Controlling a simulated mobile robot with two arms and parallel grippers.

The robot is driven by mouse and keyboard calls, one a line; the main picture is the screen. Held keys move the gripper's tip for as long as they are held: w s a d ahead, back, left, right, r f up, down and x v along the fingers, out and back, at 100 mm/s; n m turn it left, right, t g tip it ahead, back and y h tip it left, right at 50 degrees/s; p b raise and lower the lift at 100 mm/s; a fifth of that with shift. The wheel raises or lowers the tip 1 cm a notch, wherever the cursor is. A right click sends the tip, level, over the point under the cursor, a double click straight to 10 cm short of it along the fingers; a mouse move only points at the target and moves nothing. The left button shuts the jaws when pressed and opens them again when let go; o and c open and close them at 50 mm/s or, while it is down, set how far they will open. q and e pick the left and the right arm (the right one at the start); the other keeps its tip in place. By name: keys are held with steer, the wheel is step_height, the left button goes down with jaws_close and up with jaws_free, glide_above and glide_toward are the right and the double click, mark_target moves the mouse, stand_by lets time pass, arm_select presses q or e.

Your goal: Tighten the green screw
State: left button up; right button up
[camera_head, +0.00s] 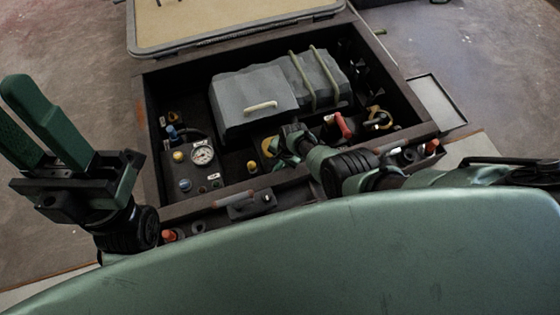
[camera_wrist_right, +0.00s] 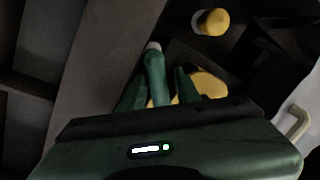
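The green screw (camera_wrist_right: 154,72) shows in the right wrist view as a green handle with a pale tip, with a yellow part (camera_wrist_right: 208,84) beside and below it. My right gripper (camera_wrist_right: 160,82) has one finger on each side of the handle. A narrow gap shows on the right side, so it looks open around the handle. In the head view my right gripper (camera_head: 285,147) reaches into the dark box, by a yellow part (camera_head: 268,147), and the screw is hard to make out there. My left gripper (camera_head: 32,120) points up, outside the box at left, open and empty.
The dark box (camera_head: 152,150) holds a strapped grey case (camera_head: 250,88), a gauge (camera_head: 202,154) with knobs, and a red handle (camera_head: 343,125). A raised lid (camera_head: 210,22) stands behind it. A yellow cap (camera_wrist_right: 212,21) sits ahead in the wrist view.

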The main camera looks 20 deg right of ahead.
steer(key=p+v, duration=0.8)
steer(key=shift+o, duration=0.4)
